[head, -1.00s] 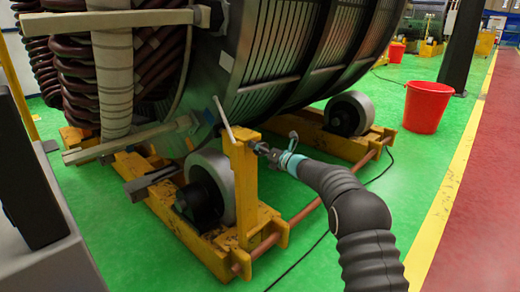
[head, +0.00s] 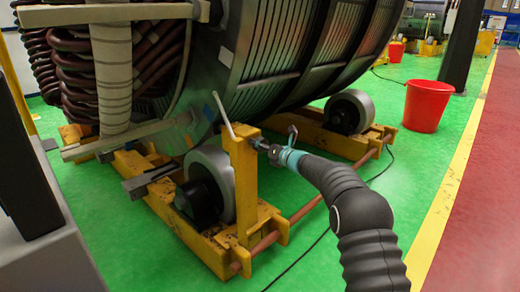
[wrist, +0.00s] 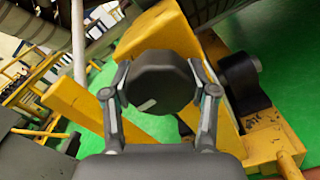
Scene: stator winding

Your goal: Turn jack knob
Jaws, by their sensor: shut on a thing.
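The jack knob (wrist: 158,84) is a dark, many-sided knob with a pale mark on its face. It sits in front of the yellow jack post (head: 243,185). My gripper (head: 268,147) reaches it from the right in the head view. In the wrist view my gripper (wrist: 160,95) has one finger on each side of the knob and is shut on it. In the head view the knob is mostly hidden by the gripper. A thin pale rod (head: 223,112) leans up from the top of the post.
The large stator (head: 290,50) rests on rollers (head: 350,112) in a yellow frame (head: 190,225). A copper-coloured bar (head: 310,207) runs along the frame's right side. A red bucket (head: 426,106) stands on the green floor at the right. A black cable lies on the floor.

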